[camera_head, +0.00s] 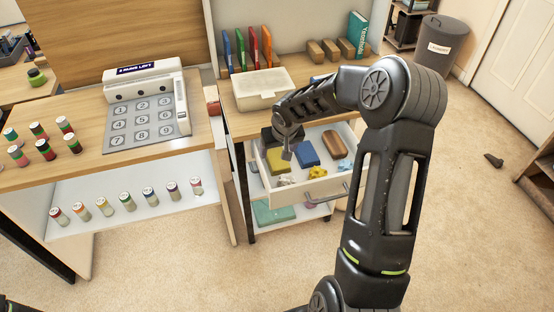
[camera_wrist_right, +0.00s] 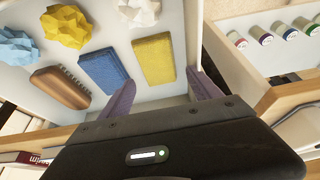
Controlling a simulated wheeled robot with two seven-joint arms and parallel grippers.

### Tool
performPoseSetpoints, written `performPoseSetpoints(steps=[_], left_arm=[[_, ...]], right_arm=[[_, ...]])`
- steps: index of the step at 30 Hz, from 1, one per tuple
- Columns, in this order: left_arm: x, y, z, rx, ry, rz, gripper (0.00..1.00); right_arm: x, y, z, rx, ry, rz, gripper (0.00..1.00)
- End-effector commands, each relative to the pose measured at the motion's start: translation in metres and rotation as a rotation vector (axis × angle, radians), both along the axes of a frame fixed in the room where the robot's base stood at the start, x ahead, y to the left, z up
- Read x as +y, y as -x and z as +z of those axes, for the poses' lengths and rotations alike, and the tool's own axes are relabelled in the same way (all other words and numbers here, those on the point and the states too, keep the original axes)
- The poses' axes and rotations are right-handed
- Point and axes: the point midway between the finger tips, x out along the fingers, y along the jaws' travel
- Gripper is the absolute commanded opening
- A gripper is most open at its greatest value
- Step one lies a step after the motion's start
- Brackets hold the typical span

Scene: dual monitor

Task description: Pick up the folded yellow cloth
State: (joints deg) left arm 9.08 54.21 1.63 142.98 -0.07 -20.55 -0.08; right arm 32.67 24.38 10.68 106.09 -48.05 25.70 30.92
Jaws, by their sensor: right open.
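The folded yellow cloth (camera_head: 277,166) is a flat yellow rectangle lying in the open white drawer (camera_head: 318,186). In the right wrist view the yellow cloth (camera_wrist_right: 153,60) lies just beyond my fingertips, to the right of a blue folded cloth (camera_wrist_right: 103,71). My right gripper (camera_head: 287,153) is over the drawer's left part, above the yellow cloth and partly covering it. In the wrist view its two purple-grey fingers (camera_wrist_right: 164,88) are spread apart with nothing between them. My left gripper is not in view.
A brown brush (camera_wrist_right: 61,87) and crumpled yellow (camera_wrist_right: 69,25), blue (camera_wrist_right: 17,46) and white (camera_wrist_right: 139,11) pieces share the drawer. A cream box (camera_head: 262,88) stands on the desktop behind. The drawer's walls surround the gripper.

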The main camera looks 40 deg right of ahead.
Motion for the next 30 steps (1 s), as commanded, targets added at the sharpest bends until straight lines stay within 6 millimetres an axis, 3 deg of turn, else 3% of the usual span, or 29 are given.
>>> performPoseSetpoints(steps=[5,15,30], left_arm=[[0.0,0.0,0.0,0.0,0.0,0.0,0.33],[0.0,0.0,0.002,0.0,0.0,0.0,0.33],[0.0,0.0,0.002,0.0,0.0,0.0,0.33]], right_arm=[[-0.001,-0.001,-0.005,0.002,0.0,0.001,0.73],[-0.008,-0.015,-0.046,0.002,-0.001,0.001,0.73],[-0.009,-0.016,-0.049,0.0,0.0,0.001,0.73]])
